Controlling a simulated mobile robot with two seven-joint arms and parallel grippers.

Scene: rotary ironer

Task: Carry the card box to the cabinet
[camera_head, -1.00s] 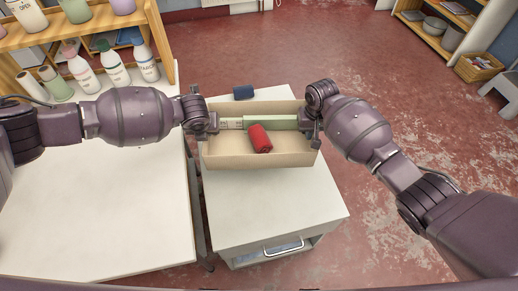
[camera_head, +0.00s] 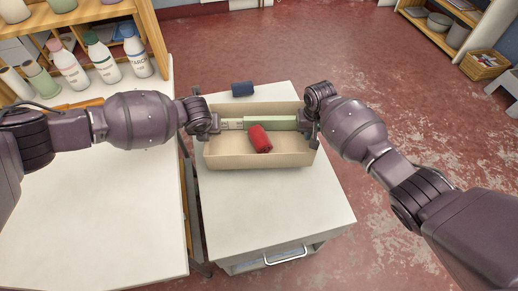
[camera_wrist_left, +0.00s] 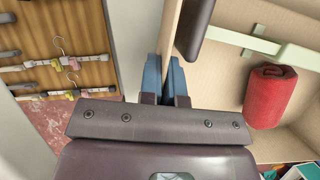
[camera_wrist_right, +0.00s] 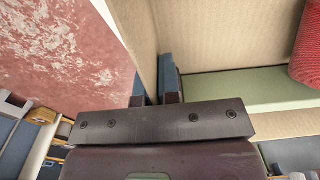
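The open tan card box (camera_head: 285,159) is level in the head view, over the white top of a drawer cabinet (camera_head: 275,205). I cannot tell whether it touches the top. Inside lie a red roll (camera_head: 260,139) and a pale green bar (camera_head: 283,123). My left gripper (camera_head: 213,124) is at the box's left end; its blue fingers pinch the end wall in the left wrist view (camera_wrist_left: 165,80). My right gripper (camera_head: 307,128) is at the right end; its fingers pinch that wall in the right wrist view (camera_wrist_right: 153,82).
A dark blue roll (camera_head: 242,88) lies just behind the box. A white table (camera_head: 100,220) stands close on the left, with bottles (camera_head: 103,60) and a wooden shelf. A shelf (camera_head: 435,30) and wicker basket (camera_head: 484,65) stand far right. Red floor is open at the right.

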